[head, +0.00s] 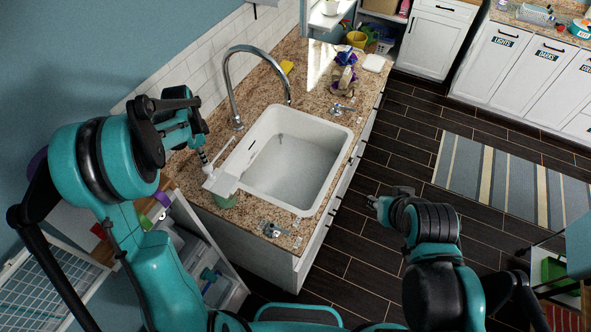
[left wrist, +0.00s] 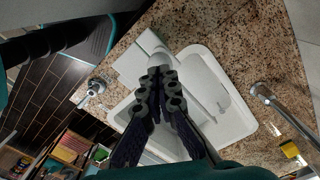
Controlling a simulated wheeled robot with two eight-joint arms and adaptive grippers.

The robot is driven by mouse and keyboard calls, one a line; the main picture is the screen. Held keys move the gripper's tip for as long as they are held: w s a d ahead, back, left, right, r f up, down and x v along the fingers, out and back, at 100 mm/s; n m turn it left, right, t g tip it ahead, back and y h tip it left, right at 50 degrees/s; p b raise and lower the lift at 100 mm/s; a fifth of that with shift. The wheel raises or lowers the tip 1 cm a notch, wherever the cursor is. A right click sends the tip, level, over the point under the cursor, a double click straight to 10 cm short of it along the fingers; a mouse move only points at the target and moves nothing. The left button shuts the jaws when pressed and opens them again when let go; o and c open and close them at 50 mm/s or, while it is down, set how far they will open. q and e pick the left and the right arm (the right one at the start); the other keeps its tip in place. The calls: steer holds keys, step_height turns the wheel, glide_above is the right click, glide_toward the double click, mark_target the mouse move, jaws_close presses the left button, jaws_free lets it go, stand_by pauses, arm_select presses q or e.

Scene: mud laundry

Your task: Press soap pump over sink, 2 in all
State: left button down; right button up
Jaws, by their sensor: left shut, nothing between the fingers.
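The white sink (head: 326,146) is set in the granite counter. A soap dispenser with a white pump head (head: 222,183) and a green bottle (head: 225,201) stands at the sink's near left corner. My left gripper (head: 204,157) points down just behind the pump head. In the left wrist view its shut, empty fingertips (left wrist: 160,73) overlap the white pump head (left wrist: 149,44); whether they touch it I cannot tell. The sink also shows in the left wrist view (left wrist: 243,127). My right gripper (head: 376,204) is over the dark floor, right of the counter; its fingers are too small to judge.
A tall chrome faucet (head: 229,76) arches behind the sink. A yellow sponge (head: 287,67) and a patterned bundle (head: 345,68) lie on the far counter (head: 299,48). A metal fitting (head: 272,229) sits at the near corner. Floor to the right is open, with a striped rug (head: 500,180).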

arm_select(q)
steer(key=shift+r, duration=0.1)
step_height(320, 180, up, 6)
steer(key=p, duration=0.3)
stand_by(0.4)
stand_by(0.3)
steer(key=s+d+r+n+t, duration=0.4)
steer(key=s+d+r+n, duration=0.1)
steer(key=s+d, duration=0.35)
steer(key=s+d+r+n+t, duration=0.3)
steer(key=s+d+r+n, duration=0.3)
steer(key=s, duration=0.4)
step_height(320, 180, down, 29)
steer(key=d+b, duration=0.1)
steer(key=b, duration=2.6)
steer(key=shift+s+r+b, duration=0.15)
steer(key=shift+s+b, duration=0.1)
steer(key=shift+b, duration=0.15)
